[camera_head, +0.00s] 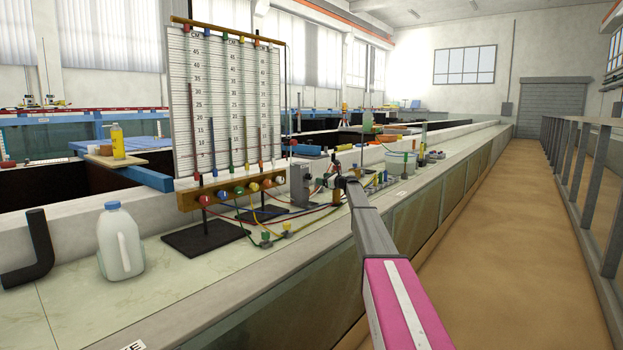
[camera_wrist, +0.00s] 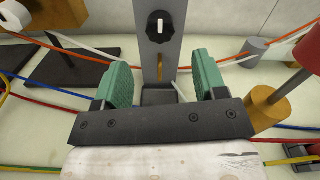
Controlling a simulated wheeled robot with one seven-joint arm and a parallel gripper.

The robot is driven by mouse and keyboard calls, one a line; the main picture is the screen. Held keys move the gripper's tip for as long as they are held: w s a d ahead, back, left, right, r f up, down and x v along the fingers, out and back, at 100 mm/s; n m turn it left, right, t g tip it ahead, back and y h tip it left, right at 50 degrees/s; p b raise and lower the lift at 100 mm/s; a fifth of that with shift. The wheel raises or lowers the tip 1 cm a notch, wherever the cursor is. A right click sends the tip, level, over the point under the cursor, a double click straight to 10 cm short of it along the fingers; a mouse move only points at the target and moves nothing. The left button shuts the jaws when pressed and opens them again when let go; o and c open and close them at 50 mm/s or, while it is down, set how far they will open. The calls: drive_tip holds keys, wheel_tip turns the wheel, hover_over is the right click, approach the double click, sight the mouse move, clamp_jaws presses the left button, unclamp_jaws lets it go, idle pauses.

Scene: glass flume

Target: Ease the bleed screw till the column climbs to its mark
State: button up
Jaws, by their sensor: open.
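A manometer board (camera_head: 225,100) with numbered scales and several coloured columns stands on the bench in the head view. A wooden rail (camera_head: 230,192) with several coloured knobs runs along its foot. In the wrist view a grey upright post (camera_wrist: 174,70) carries a black knob (camera_wrist: 161,27) with a pale bar across it. I cannot tell which knob is the bleed screw, nor read a mark on a column. My gripper (camera_wrist: 163,78), with green pads, is open and empty. The post shows between and beyond its fingers, with the knob above the fingertips. In the head view the post (camera_head: 299,185) stands left of my gripper.
Coloured hoses (camera_head: 272,211) run across the bench near the post. A red-topped wooden cylinder (camera_wrist: 268,107) is close to the right finger. A white jug (camera_head: 120,243) and a black bent pipe (camera_head: 38,250) stand at left. The aisle (camera_head: 490,220) at right is clear.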

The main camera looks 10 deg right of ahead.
sight(311, 177)
drive_tip(key=x, duration=1)
drive_tip(key=c, duration=0.9)
